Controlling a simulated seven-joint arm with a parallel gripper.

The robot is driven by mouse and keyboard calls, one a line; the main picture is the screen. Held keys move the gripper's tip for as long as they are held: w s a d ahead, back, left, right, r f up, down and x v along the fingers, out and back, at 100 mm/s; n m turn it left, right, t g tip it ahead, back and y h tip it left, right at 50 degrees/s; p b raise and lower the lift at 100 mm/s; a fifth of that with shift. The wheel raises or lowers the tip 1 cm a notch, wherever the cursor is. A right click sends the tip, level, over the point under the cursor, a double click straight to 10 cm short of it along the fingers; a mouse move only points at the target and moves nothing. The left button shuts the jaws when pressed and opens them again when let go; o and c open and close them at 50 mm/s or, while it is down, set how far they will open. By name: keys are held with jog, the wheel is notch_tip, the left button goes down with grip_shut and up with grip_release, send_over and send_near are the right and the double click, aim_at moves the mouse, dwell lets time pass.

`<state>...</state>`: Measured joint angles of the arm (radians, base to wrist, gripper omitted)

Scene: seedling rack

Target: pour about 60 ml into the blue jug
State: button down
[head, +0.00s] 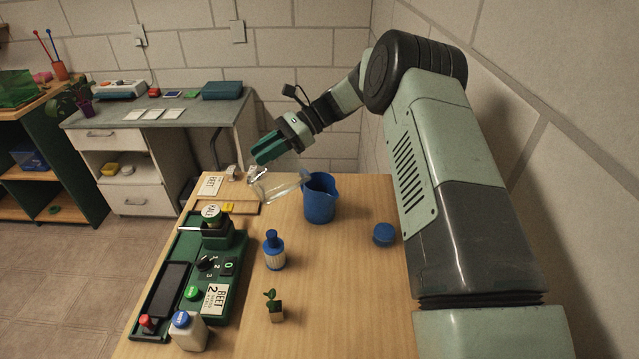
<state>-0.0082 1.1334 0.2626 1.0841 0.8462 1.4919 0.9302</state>
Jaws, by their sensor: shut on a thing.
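The blue jug (320,205) stands upright on the wooden table, near its far edge. My gripper (256,181) is to the left of the jug and above the table. It is shut on a clear, see-through vessel (284,188), which is tipped over to the right. The vessel's right end is close to the jug's left rim; I cannot tell whether they touch. Any liquid in the vessel or a stream from it is too faint to make out. The inside of the jug is mostly hidden.
A blue round cap (384,234) lies right of the jug. A blue-topped bottle (274,252), a small potted seedling (276,312) and a white blue-capped bottle (188,332) stand nearer. A green control panel (233,262) lines the left side. The table's right front is clear.

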aim_at(256, 173)
jog(key=shift+w+d+r+g+y, duration=0.3)
jog(key=shift+d+r+y, duration=0.2)
jog(key=shift+w+d+r+g+y+p, duration=0.15)
jog(key=shift+w+d+r+y+p, duration=0.15)
jog(key=shift+d+p, duration=0.2)
jog(key=shift+w+d+r+g+y+p, duration=0.15)
jog(key=shift+w+d+y+p, duration=0.1)
jog(key=shift+d+p, duration=0.2)
dwell(1.6)
jog(key=shift+s+a+f+h, duration=0.15)
jog(key=shift+s+a+h, duration=0.2)
jog(key=shift+a, duration=0.25)
jog(key=shift+s+a+f+h, duration=0.2)
jog(key=shift+s+a, duration=0.15)
jog(key=shift+a, duration=0.2)
jog(key=shift+s+a+f+t+h, duration=0.25)
jog(key=shift+a+f+t+h, duration=0.2)
jog(key=shift+f+h, duration=0.15)
jog(key=shift+s+a+f+t+h, duration=0.2)
jog(key=shift+a+f+t+h, duration=0.25)
jog(key=shift+f, duration=0.2)
jog(key=shift+s+a+f+t+h, duration=0.3)
jog(key=shift+a+f+h, duration=0.15)
jog(key=shift+f+h, duration=0.15)
jog(key=shift+a+f+h, duration=0.2)
jog(key=shift+f+h, duration=0.15)
jog(key=shift+f, duration=0.25)
